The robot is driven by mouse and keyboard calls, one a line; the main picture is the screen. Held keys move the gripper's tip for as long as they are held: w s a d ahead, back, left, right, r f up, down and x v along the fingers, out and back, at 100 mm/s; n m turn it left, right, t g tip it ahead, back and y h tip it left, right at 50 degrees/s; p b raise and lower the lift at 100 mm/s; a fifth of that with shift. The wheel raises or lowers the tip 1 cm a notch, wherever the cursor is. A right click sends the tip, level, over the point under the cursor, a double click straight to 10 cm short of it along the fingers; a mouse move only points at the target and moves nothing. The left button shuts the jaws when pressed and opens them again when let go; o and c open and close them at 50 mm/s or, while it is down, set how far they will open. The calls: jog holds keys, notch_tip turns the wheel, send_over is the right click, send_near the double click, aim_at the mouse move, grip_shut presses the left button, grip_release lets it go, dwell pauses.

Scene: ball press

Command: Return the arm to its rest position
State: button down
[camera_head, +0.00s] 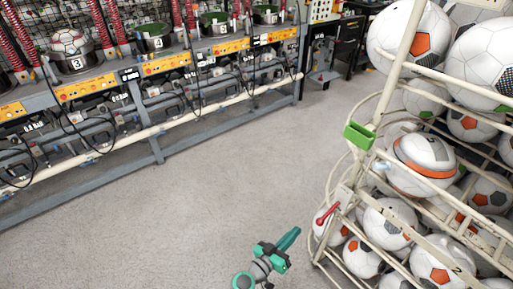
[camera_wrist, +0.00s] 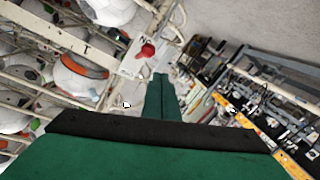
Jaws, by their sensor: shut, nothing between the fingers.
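My gripper (camera_head: 289,238) shows at the bottom middle of the head view, its teal fingers closed together and pointing to the upper right, over the grey floor. In the wrist view the closed fingers (camera_wrist: 163,98) reach up the middle with nothing between them. The gripper is apart from the ball rack (camera_head: 362,137), which stands to its right in the head view. The rest of the arm is mostly out of view.
The rack holds many footballs (camera_head: 421,160) on slanted shelves. A red-handled part (camera_head: 327,214) and a green block (camera_head: 359,135) are on its near post. A press bench (camera_head: 150,119) runs along the upper left, with a ball (camera_head: 68,40) in one pot. Open floor (camera_head: 235,165) lies between.

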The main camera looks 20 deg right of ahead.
jog(key=s+a+f+n+t+y, duration=0.2)
jog(key=s+a+f+n+y, duration=0.25)
jog(key=s+a, duration=0.35)
jog(key=s+a+f+n+t+y, duration=0.2)
jog(key=s+a+f+n+y, duration=0.15)
jog(key=s+a+y, duration=0.45)
jog(key=s+a+r+t+y, duration=0.1)
jog(key=s+a+r, duration=0.5)
jog(key=r, duration=0.3)
jog(key=s+a+r+t+y, duration=0.2)
jog(key=s+a+r, duration=0.4)
jog(key=r, duration=0.3)
jog(key=shift+s+a+t, duration=0.15)
jog(key=shift+s+t, duration=0.15)
jog(key=shift+s, duration=0.4)
jog(key=shift+m, duration=0.3)
